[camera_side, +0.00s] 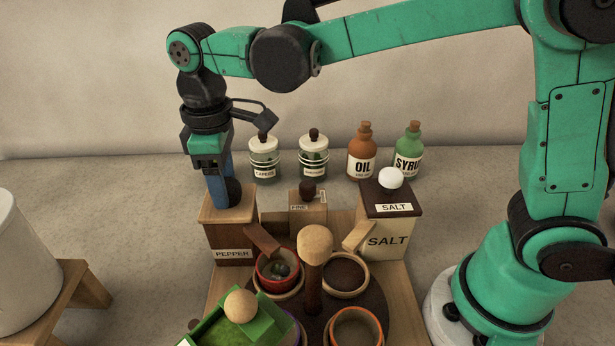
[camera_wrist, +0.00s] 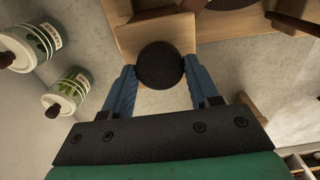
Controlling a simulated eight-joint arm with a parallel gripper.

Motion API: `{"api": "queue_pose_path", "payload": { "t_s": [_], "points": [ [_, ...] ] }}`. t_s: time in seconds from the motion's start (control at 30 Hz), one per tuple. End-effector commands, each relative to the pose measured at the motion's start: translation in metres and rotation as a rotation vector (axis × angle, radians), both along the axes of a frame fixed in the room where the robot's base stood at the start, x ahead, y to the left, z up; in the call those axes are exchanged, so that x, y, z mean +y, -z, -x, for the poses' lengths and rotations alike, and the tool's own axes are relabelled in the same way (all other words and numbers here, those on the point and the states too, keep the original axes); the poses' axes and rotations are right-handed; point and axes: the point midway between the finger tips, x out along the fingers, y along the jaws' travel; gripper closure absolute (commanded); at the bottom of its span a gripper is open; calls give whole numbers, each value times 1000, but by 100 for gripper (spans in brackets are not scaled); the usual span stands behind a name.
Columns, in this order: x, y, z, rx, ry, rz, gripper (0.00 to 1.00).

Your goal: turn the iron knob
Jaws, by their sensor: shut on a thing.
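The iron knob (camera_side: 234,191) is a dark round ball on top of the wooden box labelled PEPPER (camera_side: 230,236). My gripper (camera_side: 220,192) points down from above with its blue fingers at the knob. In the wrist view the knob (camera_wrist: 160,65) sits between the two fingertips of my gripper (camera_wrist: 160,72), which is shut on it from both sides. The box top (camera_wrist: 142,36) shows behind the knob. In the side view the near finger hides part of the knob.
A SALT box (camera_side: 391,240) with a white knob stands to the right, with a small wooden box (camera_side: 308,213) between. Jars (camera_side: 265,160) and the OIL bottle (camera_side: 361,155) stand behind. Bowls (camera_side: 355,328) and a wooden-topped post (camera_side: 314,243) are in front.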

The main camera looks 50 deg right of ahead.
Motion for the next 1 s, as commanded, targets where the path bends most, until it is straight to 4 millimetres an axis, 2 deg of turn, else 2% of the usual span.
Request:
{"api": "queue_pose_path", "payload": {
  "t_s": [0.6, 1.0],
  "points": [
    [-1, 0, 0, 0, 563, 0, 99],
    [-1, 0, 0, 0, 778, 0, 99]
  ]
}}
